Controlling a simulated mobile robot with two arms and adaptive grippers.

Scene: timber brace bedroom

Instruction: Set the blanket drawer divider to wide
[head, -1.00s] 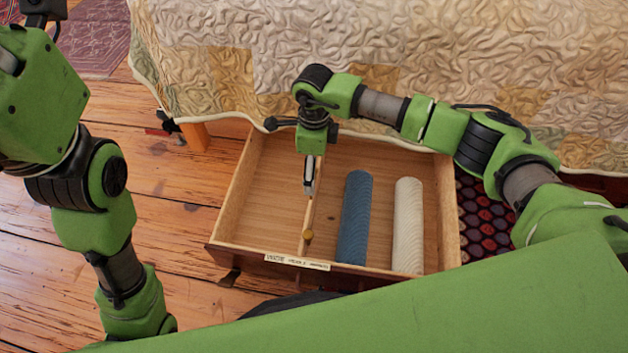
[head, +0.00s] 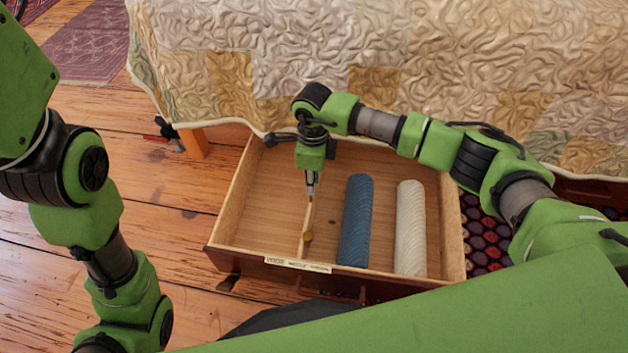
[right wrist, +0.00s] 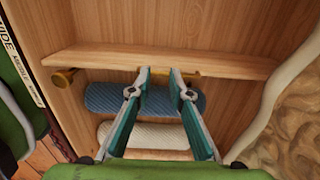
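The wooden drawer (head: 236,228) is pulled out, with a thin wooden divider (head: 305,228) standing in it. The divider's front end is near the middle word of the white label (head: 297,265); in the right wrist view the label (right wrist: 20,60) reads wide, middle, narrow. A brass knob (head: 308,238) sits near the divider's front end, and it also shows in the right wrist view (right wrist: 65,77). My right gripper (head: 311,192) is over the divider. In the right wrist view its fingers (right wrist: 160,72) are apart, at the divider's edge by a brass fitting; contact is unclear. My left gripper is out of frame.
A blue roll (head: 356,222) and a white roll (head: 410,228) lie right of the divider. The drawer's left compartment is empty. A quilted bed (head: 400,45) overhangs the drawer's back. Plank floor (head: 165,215) is at left.

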